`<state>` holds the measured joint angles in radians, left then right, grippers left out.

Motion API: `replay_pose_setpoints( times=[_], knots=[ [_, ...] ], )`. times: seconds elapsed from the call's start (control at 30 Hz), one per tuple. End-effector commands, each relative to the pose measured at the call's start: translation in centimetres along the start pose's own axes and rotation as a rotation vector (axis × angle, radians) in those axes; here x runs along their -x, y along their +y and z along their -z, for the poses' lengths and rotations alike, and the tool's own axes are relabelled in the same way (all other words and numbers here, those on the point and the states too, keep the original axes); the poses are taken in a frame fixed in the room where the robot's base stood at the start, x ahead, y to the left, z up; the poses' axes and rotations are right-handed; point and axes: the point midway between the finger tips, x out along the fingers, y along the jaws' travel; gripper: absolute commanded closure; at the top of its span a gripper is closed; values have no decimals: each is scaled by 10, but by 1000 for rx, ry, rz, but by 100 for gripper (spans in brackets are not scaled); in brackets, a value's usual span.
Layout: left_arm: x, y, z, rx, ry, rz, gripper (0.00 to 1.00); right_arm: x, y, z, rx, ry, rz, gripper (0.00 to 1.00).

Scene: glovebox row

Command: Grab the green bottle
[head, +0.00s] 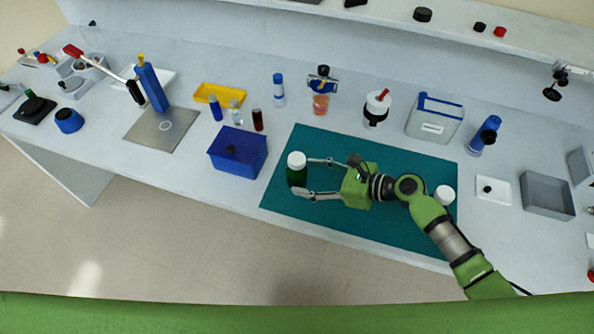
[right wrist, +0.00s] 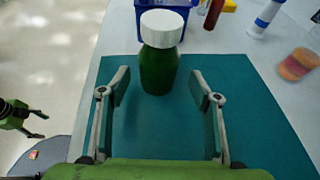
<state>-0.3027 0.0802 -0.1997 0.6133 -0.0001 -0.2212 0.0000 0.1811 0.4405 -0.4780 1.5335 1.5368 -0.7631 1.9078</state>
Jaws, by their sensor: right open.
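The green bottle (head: 297,176) with a white cap stands upright on the left part of the teal mat (head: 400,231). In the right wrist view the green bottle (right wrist: 159,70) is centred between the fingers, just past their tips. My right gripper (head: 308,178) is open, low over the mat, its fingers pointing left at the bottle. In the right wrist view my right gripper (right wrist: 160,85) shows a gap on both sides of the bottle. A small green and black part at the left edge there looks like my left gripper (right wrist: 36,124); its jaws are unclear.
A blue bin (head: 238,154) stands left of the bottle. Small vials (head: 258,120) and a yellow tray (head: 220,95) lie behind the bin. A white-capped container (head: 445,195) is at the mat's right side. The mat's front left is clear.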

Motion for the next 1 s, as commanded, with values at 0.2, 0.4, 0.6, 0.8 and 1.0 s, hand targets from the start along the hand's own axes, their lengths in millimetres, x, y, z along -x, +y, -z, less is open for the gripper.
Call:
replay_pose_setpoints(
  times=[0.2, 0.4, 0.6, 0.8, 1.0],
  knots=[
    [8, -2, 19, 0, 29, 2, 44, -33, 2, 1, 0, -2, -1, 42],
    [8, -2, 13, 0, 20, 2, 44, -40, 2, 3, 1, 0, 0, 42],
    [8, -1, 7, 0, 10, 0, 44, -40, 2, 3, 1, 0, 0, 60],
    [8, 0, 4, 0, 7, 0, 44, -40, 2, 2, 1, -2, 0, 87],
    [8, 0, 5, -1, 7, 0, 44, -39, 2, 2, 1, -1, 0, 87]
  ],
)
